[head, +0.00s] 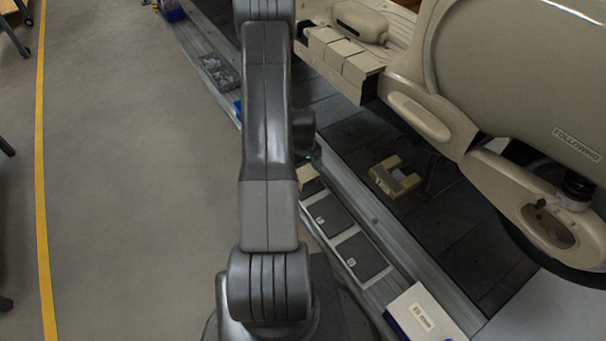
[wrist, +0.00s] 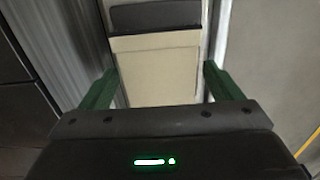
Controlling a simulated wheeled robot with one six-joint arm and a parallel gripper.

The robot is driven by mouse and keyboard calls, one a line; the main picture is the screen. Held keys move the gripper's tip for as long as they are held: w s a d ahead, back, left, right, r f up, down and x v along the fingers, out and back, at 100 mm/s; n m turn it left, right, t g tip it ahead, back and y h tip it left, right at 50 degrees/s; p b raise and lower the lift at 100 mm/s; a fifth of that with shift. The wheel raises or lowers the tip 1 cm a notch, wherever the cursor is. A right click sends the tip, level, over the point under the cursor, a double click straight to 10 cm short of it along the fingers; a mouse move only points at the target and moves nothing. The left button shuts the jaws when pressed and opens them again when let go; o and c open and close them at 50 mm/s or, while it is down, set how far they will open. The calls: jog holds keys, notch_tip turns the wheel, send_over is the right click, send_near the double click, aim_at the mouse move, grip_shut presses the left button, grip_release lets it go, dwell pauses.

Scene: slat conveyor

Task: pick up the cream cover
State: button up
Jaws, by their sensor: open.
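The cream cover (wrist: 157,75) is a flat, pale panel in the middle of the wrist view. It lies between the two green fingers of my gripper (wrist: 160,85), which are apart, one near each long side. I cannot tell whether either finger touches it. Its near end is hidden behind the gripper body. In the head view a small part of the cream cover (head: 309,184) shows just right of my arm, in the rail-side strip. My fingers are hidden behind my arm there.
Dark square panels (head: 331,216) lie in the strip beside the metal rail. A cream U-shaped part (head: 395,177) sits on the dark slats. A large cream car interior assembly (head: 515,80) overhangs at right. A white box (head: 425,315) stands in front. Grey floor at left is open.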

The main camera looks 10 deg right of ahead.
jog(key=shift+f, duration=0.7)
jog(key=c, duration=1.1)
jog(key=shift+r, duration=0.2)
